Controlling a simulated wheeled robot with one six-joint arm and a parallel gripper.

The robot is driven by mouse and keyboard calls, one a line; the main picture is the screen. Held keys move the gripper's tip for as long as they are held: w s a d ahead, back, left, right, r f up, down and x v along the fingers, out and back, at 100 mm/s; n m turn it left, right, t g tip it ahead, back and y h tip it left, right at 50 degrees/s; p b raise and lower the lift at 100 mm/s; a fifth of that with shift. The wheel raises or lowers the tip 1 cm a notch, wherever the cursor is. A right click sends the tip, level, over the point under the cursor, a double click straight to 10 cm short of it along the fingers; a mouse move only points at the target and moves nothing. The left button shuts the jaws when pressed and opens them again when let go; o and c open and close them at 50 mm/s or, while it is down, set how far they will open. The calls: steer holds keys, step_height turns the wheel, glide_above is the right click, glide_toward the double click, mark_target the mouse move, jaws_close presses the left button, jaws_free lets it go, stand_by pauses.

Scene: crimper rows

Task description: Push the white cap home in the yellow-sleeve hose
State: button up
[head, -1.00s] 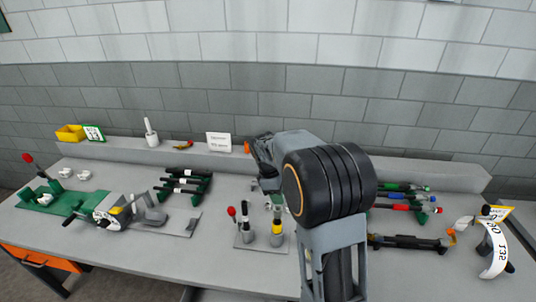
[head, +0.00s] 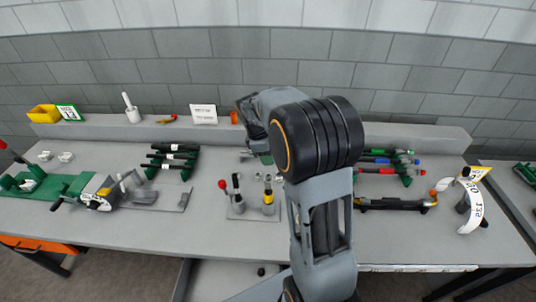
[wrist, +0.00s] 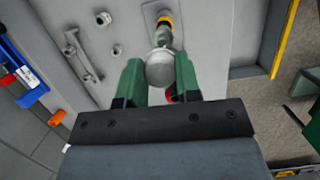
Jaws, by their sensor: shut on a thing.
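The yellow-sleeve hose (head: 268,198) stands upright on a grey plate, with a pale metal-looking top end, left of my arm in the head view. In the wrist view its yellow band (wrist: 165,21) shows beyond my fingers. My gripper (wrist: 157,66) has green fingers shut on a round whitish-grey piece, which looks like the white cap (wrist: 160,70). The cap lines up with the hose end in the wrist view, but I cannot tell whether they touch. In the head view my arm hides most of the gripper.
Racks of dark hoses (head: 173,157) and coloured hoses (head: 385,160) stand on both sides. The front middle of the bench is clear.

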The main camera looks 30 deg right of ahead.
mark_target(269, 175)
steer(key=shift+f+b, duration=1.55)
steer(key=shift+f, duration=1.05)
steer(key=shift+f+b, duration=0.55)
steer(key=shift+f, duration=1.05)
steer(key=o, duration=1)
steer(key=shift+r, duration=0.1)
steer(key=b+v, duration=0.1)
steer(key=v, duration=1.2)
steer(key=shift+w+r, duration=0.1)
steer(key=shift+r, duration=0.3)
